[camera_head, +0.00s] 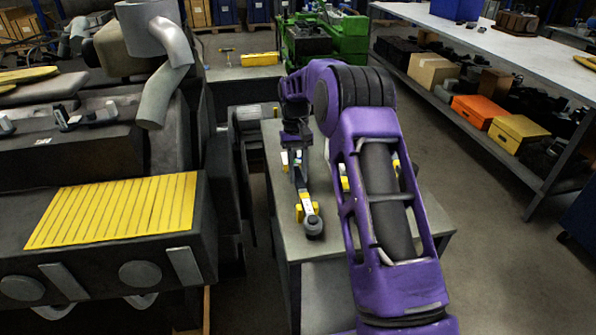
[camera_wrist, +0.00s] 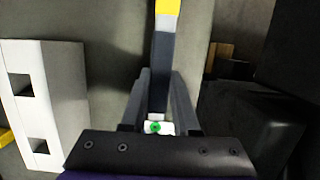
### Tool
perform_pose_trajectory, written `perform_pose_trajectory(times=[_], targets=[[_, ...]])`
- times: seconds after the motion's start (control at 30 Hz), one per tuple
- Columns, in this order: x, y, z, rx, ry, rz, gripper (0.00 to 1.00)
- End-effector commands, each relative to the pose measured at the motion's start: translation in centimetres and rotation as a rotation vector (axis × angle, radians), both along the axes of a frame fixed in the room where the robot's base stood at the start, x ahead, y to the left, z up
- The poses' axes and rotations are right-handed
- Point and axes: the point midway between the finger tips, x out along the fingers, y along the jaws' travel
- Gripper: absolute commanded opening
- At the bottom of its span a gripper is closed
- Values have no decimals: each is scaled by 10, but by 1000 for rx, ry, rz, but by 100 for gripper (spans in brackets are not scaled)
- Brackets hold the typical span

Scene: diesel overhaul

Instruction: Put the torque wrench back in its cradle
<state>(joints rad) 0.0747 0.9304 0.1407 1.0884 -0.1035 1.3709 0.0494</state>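The torque wrench (camera_head: 304,195) is a slim grey tool with a yellow band and a dark round head, seen over the grey bench top (camera_head: 285,245) in the head view. Its dark handle (camera_wrist: 162,58) runs up the middle of the wrist view, with a yellow part above and a white end with a green dot below. My gripper (camera_wrist: 162,80) has its fingers close against both sides of the handle. Small yellow holders (camera_head: 299,212) stand beside the wrench head; I cannot tell whether they are the cradle or whether the wrench touches them.
A pale block with square holes (camera_wrist: 50,105) stands left of my gripper in the wrist view. A dark engine with a yellow ribbed panel (camera_head: 115,210) is at left. A green machine (camera_head: 325,38) stands behind. Shelving with boxes (camera_head: 480,110) is at right, across open floor.

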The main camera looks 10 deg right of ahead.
Motion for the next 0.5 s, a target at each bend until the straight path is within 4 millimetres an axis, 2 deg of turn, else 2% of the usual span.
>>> perform_pose_trajectory(times=[0.03,0.17,0.5], targets=[[0,0,2,0,-2,0,38],[0,0,1,0,-1,0,61],[1,0,2,0,-1,0,62]])
